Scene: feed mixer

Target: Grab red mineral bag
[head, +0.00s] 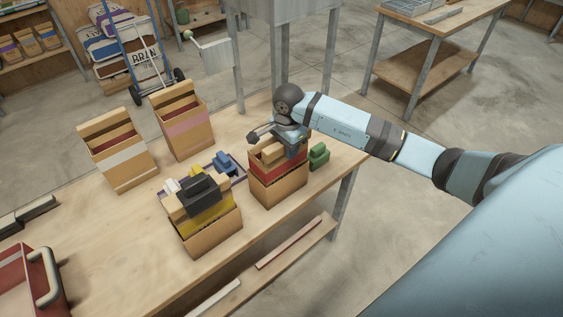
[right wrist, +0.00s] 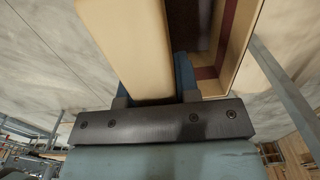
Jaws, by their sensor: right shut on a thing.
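The red mineral bag (head: 283,169), a tan bag with a red band, stands upright on the wooden table near its right end. My right gripper (head: 292,147) is at the top of this bag, coming in from the right. In the right wrist view, its blue fingers (right wrist: 160,80) are shut on a tan upper part of the bag (right wrist: 128,45). The bag's dark, red-edged opening shows beside them. The fingertips are partly hidden behind the tan part. My left gripper is not in view.
A yellow-banded bag (head: 212,228) with a black object on top stands just left. Two tan bags, white-banded (head: 122,160) and pink-banded (head: 185,127), stand behind. A green object (head: 319,155) is close on the right. A red toolbox (head: 30,285) is front left.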

